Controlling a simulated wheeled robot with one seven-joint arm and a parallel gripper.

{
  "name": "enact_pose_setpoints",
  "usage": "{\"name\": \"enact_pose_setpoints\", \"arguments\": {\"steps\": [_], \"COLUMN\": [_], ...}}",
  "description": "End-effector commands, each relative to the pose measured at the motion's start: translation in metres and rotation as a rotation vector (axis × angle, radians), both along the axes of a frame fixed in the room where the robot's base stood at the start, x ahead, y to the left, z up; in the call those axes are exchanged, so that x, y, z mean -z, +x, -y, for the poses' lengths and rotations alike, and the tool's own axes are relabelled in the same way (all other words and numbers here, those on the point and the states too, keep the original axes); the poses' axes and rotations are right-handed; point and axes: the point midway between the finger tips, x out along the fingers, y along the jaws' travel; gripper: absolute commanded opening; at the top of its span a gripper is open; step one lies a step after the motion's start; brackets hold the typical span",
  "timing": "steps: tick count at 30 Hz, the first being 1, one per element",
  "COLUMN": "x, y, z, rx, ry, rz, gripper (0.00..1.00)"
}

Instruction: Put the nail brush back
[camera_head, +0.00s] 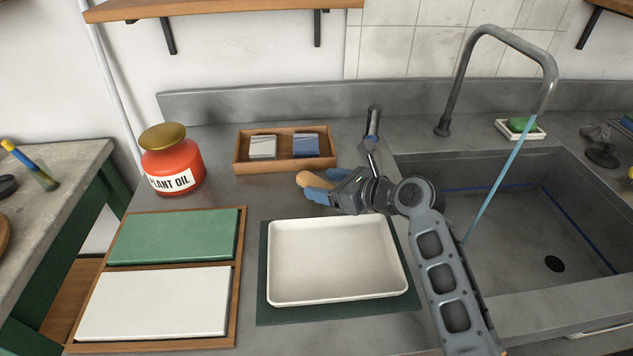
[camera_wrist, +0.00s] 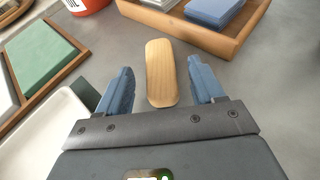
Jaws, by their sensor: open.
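The nail brush (camera_head: 307,180) shows as a pale wooden block with rounded ends on the grey counter, behind the white tray. In the wrist view the brush (camera_wrist: 161,70) lies lengthwise between the two blue fingers, with its far end past the fingertips. My gripper (camera_head: 325,185) is open, with one finger on each side of the brush; in the wrist view the gripper (camera_wrist: 160,80) shows a gap on both sides. The underside of the brush is hidden.
A wooden box (camera_head: 241,166) with grey and blue blocks stands just behind the brush. The white tray (camera_head: 338,295) on a green mat is in front. A red plant oil jar (camera_head: 172,165) stands left. The sink (camera_head: 520,235) and a soap dish (camera_head: 507,133) are right.

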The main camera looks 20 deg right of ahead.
Motion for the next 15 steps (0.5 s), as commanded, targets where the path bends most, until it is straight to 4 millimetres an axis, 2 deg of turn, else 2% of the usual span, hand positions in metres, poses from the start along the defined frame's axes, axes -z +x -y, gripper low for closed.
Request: {"name": "enact_pose_setpoints", "arguments": {"steps": [6,15], "x": [-0.017,-0.031], "y": [-0.039,-0.067], "z": [0.02,0.034], "rx": [0.002,0.001], "ry": [0.0,0.0], "rz": [0.001,0.001], "gripper": [0.67,0.67]}}
